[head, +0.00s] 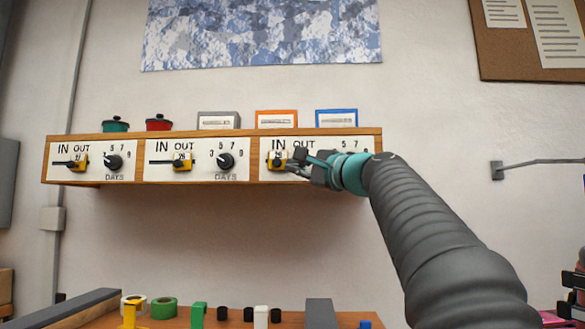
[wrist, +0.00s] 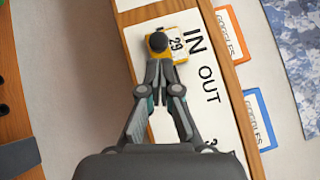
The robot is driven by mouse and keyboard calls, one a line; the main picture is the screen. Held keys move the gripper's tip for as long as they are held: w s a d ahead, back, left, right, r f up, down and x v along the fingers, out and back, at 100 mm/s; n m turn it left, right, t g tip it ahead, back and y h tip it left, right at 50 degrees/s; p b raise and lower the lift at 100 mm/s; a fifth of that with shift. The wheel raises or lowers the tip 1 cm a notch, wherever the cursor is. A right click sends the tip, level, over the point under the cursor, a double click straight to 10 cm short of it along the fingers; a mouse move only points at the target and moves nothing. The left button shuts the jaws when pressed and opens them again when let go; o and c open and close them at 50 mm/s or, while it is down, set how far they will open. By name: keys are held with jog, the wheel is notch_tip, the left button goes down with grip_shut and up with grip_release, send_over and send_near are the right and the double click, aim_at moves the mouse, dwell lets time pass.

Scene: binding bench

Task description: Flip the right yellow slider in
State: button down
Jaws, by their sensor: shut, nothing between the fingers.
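The right yellow slider (head: 275,164) is on the right-hand white panel of the wooden wall shelf, below the word IN. In the wrist view, the slider (wrist: 179,46) shows a black round knob and the number 29, level with IN. My gripper (head: 291,168) is in front of this panel on the OUT side of the slider. In the wrist view, my gripper (wrist: 160,68) is shut and empty, its fingertips right beside the knob. I cannot tell whether they touch it. My gripper and wrist hide the panel's dial.
The left slider (head: 80,162) and middle slider (head: 182,163) sit below OUT, each beside a black dial. Green and red pots (head: 159,124) and several small boxes (head: 276,119) stand on the shelf. A bench with tape rolls (head: 164,308) lies below; the wall between is clear.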

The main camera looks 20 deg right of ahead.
jog(key=w+d+b+v, duration=0.1)
jog(key=d+b+v, duration=0.1)
jog(key=v, duration=1)
jog(key=shift+f, duration=0.2)
jog(key=shift+s, duration=0.1)
